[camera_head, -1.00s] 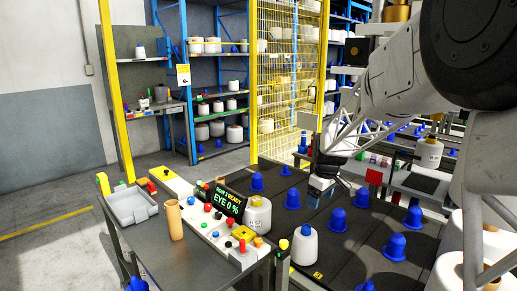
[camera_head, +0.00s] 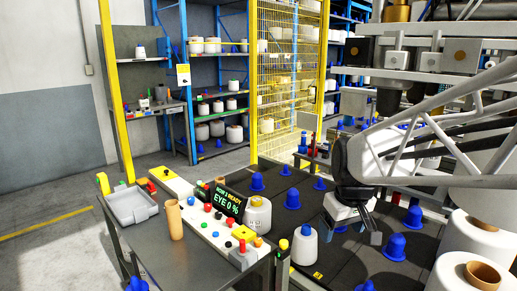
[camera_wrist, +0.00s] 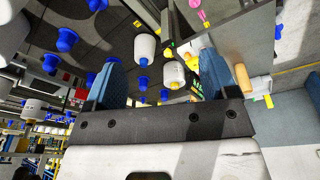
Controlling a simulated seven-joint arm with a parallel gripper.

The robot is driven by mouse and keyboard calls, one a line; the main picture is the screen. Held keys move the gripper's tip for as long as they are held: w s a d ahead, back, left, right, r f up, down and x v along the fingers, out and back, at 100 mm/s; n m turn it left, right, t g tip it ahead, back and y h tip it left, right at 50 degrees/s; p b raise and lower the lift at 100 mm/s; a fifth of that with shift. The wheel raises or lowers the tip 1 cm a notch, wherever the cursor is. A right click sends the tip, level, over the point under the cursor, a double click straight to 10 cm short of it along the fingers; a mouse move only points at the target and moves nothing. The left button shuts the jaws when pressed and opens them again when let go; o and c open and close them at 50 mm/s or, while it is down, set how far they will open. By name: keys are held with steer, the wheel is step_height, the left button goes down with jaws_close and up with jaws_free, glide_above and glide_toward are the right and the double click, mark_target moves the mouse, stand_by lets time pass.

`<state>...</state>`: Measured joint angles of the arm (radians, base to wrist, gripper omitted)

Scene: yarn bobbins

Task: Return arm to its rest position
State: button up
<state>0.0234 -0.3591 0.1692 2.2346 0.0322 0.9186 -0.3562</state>
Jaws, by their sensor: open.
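My gripper (camera_head: 356,238) hangs over the dark mat with blue pegs (camera_head: 300,222), right of centre in the head view. My pale arm reaches it from the right. In the wrist view my gripper (camera_wrist: 163,72) shows two blue fingers wide apart with nothing held between them. White bobbins and blue pegs show beyond the fingers, at a distance. A white bobbin (camera_head: 304,246) stands on the mat left of my gripper, apart from it. Another bobbin with a yellow top (camera_head: 257,214) stands beside the control panel.
A side table with a control panel (camera_head: 212,226), a grey tray (camera_head: 131,206) and a tan tube (camera_head: 174,220) stands at the left. Large white bobbins (camera_head: 468,272) stand at the lower right. A machine frame is behind my arm. A yellow mesh fence (camera_head: 285,75) stands behind.

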steer(key=s+f+m, duration=0.2)
steer(key=s+m, duration=0.1)
steer(key=s, duration=1.5)
steer(key=shift+a+f+m+t, duration=0.15)
steer(key=shift+f+m+t, duration=0.15)
steer(key=shift+f+m, duration=0.1)
